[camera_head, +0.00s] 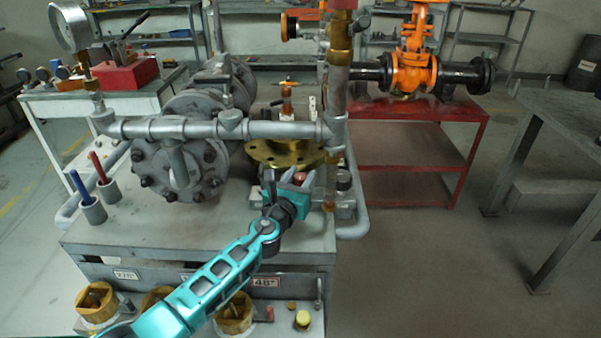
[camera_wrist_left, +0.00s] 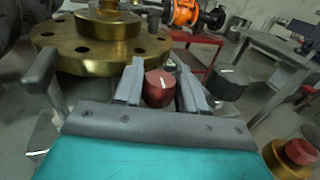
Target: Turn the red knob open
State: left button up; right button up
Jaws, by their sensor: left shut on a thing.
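The red knob (camera_wrist_left: 158,88) has a white pointer line on its top and sits between the two fingers of my left gripper (camera_wrist_left: 160,86) in the left wrist view. The grey fingers lie on either side of it, and the gripper is shut on it. In the head view the red knob (camera_head: 299,177) is a small red patch, largely hidden by my left gripper (camera_head: 290,181). My teal left arm comes up from the lower left to it. My right gripper is not in either view.
A brass flange (camera_head: 283,154) stands just behind the knob, and a vertical pipe (camera_head: 336,110) rises to its right. A black knob (camera_wrist_left: 226,84) is right of the red one. A grey pipe (camera_head: 200,128) crosses above the bench.

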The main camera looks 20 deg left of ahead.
pick_arm(q)
jog(key=shift+n+y, duration=1)
jog(key=shift+y, duration=0.6)
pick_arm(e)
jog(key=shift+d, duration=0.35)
pick_arm(q)
jog(key=o, duration=0.9)
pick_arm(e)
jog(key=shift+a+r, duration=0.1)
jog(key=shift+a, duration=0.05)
pick_arm(q)
jog(key=s, duration=0.4)
jog(key=s+d+p, duration=0.1)
jog(key=s, duration=0.3)
jog(key=s+p, duration=0.1)
jog(key=s, duration=0.2)
jog(key=shift+s+d, duration=0.35)
jog(key=shift+s, duration=0.55)
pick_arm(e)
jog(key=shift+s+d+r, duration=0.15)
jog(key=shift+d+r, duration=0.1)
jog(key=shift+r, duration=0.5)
